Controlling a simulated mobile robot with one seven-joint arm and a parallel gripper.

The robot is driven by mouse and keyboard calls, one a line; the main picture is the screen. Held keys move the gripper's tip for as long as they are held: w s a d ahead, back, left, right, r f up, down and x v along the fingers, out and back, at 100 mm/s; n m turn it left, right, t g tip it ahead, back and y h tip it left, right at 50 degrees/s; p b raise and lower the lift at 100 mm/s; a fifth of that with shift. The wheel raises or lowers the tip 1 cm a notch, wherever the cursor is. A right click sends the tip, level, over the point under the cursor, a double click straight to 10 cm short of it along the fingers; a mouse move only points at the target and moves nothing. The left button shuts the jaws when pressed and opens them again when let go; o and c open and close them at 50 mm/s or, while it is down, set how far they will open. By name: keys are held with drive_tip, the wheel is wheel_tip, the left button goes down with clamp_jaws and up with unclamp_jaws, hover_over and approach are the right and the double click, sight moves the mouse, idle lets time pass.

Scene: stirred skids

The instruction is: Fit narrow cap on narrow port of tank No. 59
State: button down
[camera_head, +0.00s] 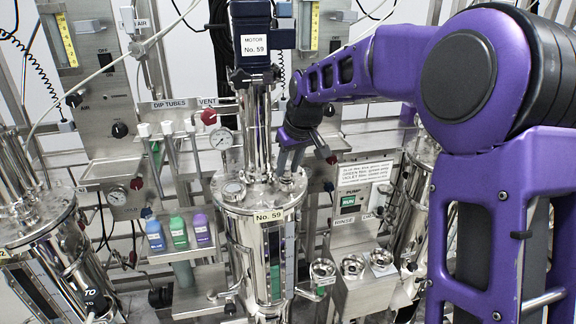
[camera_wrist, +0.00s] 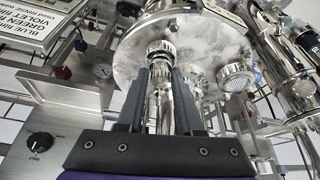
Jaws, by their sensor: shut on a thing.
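Tank No. 59 (camera_head: 262,245) is a shiny steel vessel in the middle of the head view, with a round lid on top. The same lid (camera_wrist: 130,60) fills the upper middle of the wrist view. My gripper (camera_head: 289,170) points down at the right side of the lid. In the wrist view my gripper (camera_wrist: 161,75) is shut on a small round metal piece with a ribbed rim, apparently the narrow cap (camera_wrist: 162,47). It is at the lid near its edge; the port under it is hidden, and I cannot tell whether it is seated. A wider ribbed fitting (camera_wrist: 237,76) is beside it.
The motor column (camera_head: 252,120) rises from the lid's middle, close to my gripper. A pressure gauge (camera_head: 221,138) stands at the back left. Blue, green and violet bottles (camera_head: 179,232) sit on a left shelf. Round metal fittings (camera_head: 352,266) lie on a shelf at right.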

drive_tip(key=shift+f, duration=0.3)
idle(0.5)
drive_tip(key=shift+c, duration=0.8)
unclamp_jaws()
drive_tip(key=shift+r+p, duration=3.1)
drive_tip(key=shift+r, duration=0.95)
